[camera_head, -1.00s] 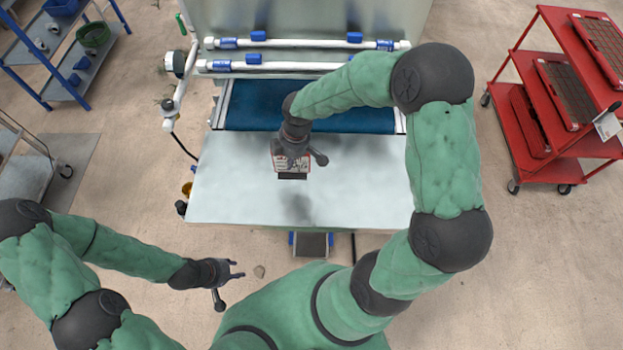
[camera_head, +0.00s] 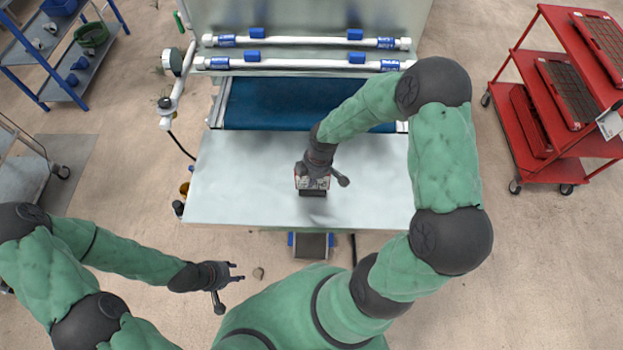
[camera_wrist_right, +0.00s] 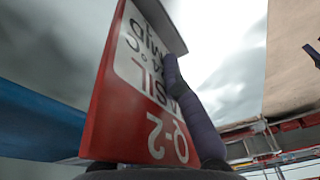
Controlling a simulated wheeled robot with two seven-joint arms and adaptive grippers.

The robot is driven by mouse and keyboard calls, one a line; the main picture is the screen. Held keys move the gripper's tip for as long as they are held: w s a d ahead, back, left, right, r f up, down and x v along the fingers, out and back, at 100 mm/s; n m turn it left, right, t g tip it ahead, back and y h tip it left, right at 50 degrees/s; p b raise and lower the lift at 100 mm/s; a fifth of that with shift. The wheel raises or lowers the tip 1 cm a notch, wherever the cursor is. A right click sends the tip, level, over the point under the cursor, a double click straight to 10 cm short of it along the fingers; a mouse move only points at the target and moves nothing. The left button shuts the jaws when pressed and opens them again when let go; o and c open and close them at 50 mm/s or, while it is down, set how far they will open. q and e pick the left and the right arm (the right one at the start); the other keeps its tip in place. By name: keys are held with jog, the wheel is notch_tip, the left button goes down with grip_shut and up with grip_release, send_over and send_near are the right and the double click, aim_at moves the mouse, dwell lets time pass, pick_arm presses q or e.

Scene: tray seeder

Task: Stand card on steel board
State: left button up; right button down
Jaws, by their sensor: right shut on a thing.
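The card (camera_head: 316,183) is white and red with dark print, and a dark strip or foot shows at its near edge. My right gripper (camera_head: 319,172) is shut on it, above the steel board. In the right wrist view the card (camera_wrist_right: 140,90) fills the left middle, with a finger across its face. The steel board (camera_head: 235,180) is the pale flat plate in front of the blue belt. Whether the card touches the board I cannot tell. My left gripper (camera_head: 228,275) is open and empty, in front of the board's near left side.
The blue belt (camera_head: 270,105) and white rails with blue clamps (camera_head: 300,62) lie behind the board. A red cart (camera_head: 560,90) with trays stands at right, a blue rack (camera_head: 65,60) at back left. The board's left part is clear.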

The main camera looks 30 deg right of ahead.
jog(key=shift+f, duration=0.1)
jog(key=c, duration=1.4)
grip_release()
jog(key=shift+o, duration=0.2)
jog(key=shift+r, duration=0.4)
jog(key=r+p, duration=0.1)
jog(key=r, duration=0.2)
jog(key=d+r+p, duration=0.1)
jog(key=r, duration=0.3)
jog(key=s+r+p, duration=0.1)
jog(key=r, duration=0.3)
jog(key=shift+d+r, duration=0.25)
